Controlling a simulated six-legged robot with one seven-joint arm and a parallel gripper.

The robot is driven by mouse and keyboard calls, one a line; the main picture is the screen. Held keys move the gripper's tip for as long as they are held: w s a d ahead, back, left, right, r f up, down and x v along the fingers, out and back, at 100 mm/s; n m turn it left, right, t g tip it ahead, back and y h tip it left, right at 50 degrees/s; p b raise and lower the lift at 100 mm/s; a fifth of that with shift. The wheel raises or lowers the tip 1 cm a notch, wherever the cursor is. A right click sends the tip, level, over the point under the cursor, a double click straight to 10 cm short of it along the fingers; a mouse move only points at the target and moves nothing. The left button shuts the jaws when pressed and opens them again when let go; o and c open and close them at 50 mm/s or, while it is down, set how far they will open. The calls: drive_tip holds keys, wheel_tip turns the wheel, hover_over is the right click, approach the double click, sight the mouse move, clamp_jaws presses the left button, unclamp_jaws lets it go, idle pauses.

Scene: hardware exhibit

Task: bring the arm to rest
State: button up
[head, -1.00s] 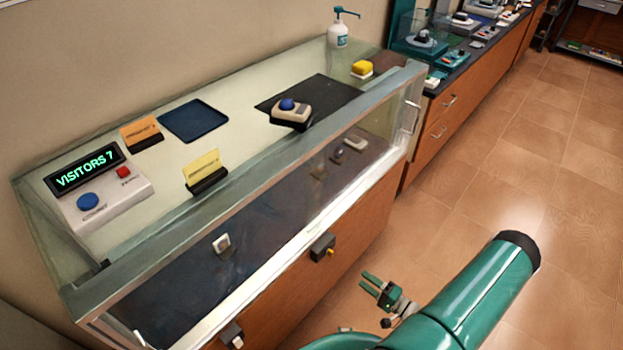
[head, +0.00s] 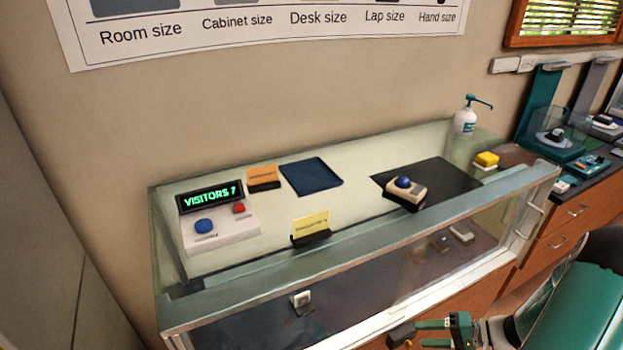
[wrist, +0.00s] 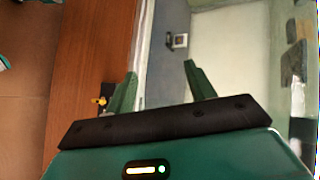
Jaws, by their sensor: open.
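My arm's green housing (head: 580,312) shows at the lower right of the head view. My gripper (head: 420,333) is at the bottom edge there, in front of the glass display case (head: 360,262). In the wrist view my gripper (wrist: 160,69) has its two green fingers spread apart with nothing between them. The case's wooden front (wrist: 85,80) and pale frame lie beyond the fingers. The fingers appear clear of the case, but the exact gap cannot be told.
Open tiled floor (wrist: 35,100) lies left in the wrist view.

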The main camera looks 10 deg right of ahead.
drive_tip(key=s+a+r+n+h, duration=0.1)
drive_tip(key=s+a+r+h, duration=0.2)
drive_tip(key=a+r, duration=0.3)
drive_tip(key=s+a+r+n+h, duration=0.2)
drive_tip(key=a+r+h, duration=0.3)
drive_tip(key=r, duration=1)
drive_tip(key=s+a+r+n+h, duration=0.2)
drive_tip(key=s+a+r+h, duration=0.1)
drive_tip(key=a+r, duration=0.5)
wheel_tip(320, 180, up, 2)
drive_tip(key=shift+s+r+h, duration=0.25)
drive_tip(key=shift+s+h, duration=0.15)
drive_tip(key=shift+s, duration=0.3)
drive_tip(key=shift+a, duration=0.1)
